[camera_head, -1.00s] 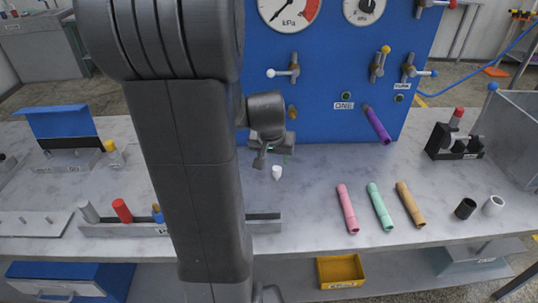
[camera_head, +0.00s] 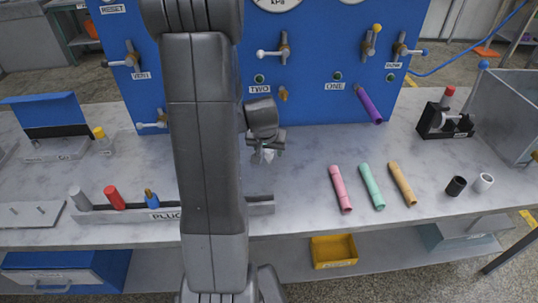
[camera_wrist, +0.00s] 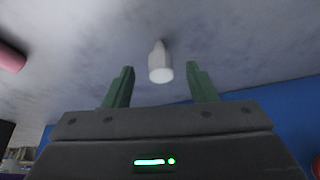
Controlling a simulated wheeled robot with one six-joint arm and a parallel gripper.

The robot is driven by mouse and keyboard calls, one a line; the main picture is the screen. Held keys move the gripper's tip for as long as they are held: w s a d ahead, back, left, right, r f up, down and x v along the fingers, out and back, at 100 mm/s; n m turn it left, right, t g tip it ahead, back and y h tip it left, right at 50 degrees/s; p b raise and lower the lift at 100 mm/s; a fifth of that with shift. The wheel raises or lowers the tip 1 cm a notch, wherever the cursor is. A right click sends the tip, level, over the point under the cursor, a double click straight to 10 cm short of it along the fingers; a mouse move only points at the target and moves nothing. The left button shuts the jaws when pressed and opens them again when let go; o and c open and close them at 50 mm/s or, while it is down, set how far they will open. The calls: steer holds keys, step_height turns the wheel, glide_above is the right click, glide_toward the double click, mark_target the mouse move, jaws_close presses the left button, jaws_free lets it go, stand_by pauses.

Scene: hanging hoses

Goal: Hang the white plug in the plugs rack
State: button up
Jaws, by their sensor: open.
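My gripper's two green fingers (camera_wrist: 160,85) are spread apart, one on each side of the plug, with gaps on both sides. The plugs rack (camera_head: 100,216) is a low grey rail at the front left of the table. It carries a grey, a red and a blue plug. My arm hides part of the rack.
Pink (camera_head: 341,188), green (camera_head: 372,187) and orange (camera_head: 402,184) tubes lie right of my gripper. A black cup (camera_head: 456,186) and a white cup (camera_head: 483,182) are farther right. The blue panel (camera_head: 310,90) with valves and a purple tube (camera_head: 369,104) stands behind.

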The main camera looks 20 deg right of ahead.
mark_target(269, 151)
steer(key=shift+x, duration=2.2)
steer(key=shift+w+r, duration=0.1)
steer(key=shift+c, duration=0.2)
steer(key=c, duration=1)
